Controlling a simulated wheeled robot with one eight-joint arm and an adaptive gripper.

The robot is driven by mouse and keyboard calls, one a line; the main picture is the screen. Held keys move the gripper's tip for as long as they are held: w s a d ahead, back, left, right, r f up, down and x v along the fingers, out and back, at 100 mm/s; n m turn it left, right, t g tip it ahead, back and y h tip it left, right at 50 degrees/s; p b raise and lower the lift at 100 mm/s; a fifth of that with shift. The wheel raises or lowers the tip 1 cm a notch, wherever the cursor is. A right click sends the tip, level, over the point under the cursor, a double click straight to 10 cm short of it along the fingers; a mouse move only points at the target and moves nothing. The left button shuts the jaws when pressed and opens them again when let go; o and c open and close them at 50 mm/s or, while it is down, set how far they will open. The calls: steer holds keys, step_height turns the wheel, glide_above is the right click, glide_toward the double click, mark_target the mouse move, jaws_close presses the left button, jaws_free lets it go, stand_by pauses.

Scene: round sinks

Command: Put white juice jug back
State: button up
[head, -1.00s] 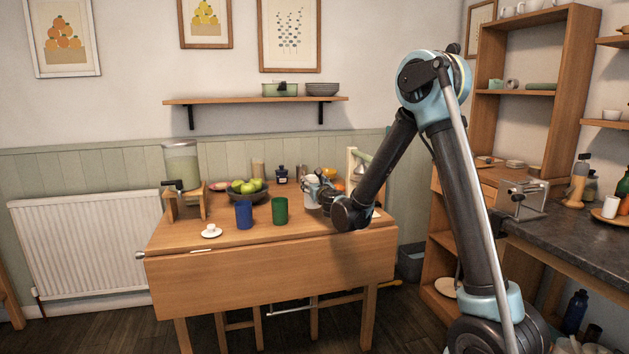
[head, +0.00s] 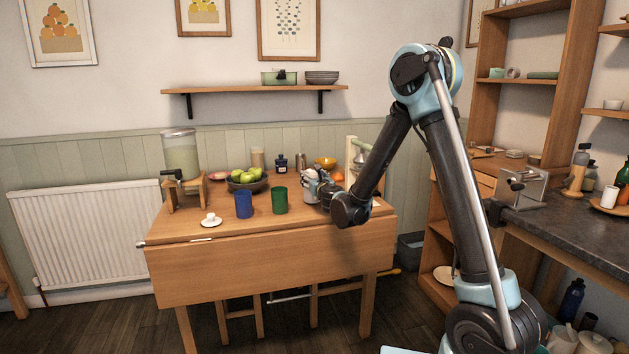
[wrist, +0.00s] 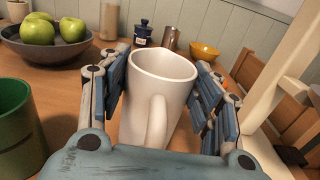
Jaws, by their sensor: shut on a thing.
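The white juice jug (wrist: 163,85) stands upright between the blue-padded fingers in the wrist view, its handle towards the camera. My gripper (wrist: 165,95) is shut on it, one finger on each side. In the head view the jug (head: 309,186) and my gripper (head: 318,188) are over the right part of the wooden table (head: 265,226), right of the green cup. The jug's base is hidden, so I cannot tell whether it touches the tabletop.
Near the jug are a green cup (head: 280,200), a blue cup (head: 243,204), a bowl of green apples (head: 247,185), a dark blue jar (head: 281,164) and an orange bowl (head: 325,163). A drink dispenser (head: 182,165) stands at left. The table's front strip is mostly clear.

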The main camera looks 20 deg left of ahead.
steer(key=shift+f, duration=0.45)
steer(key=o, duration=1.9)
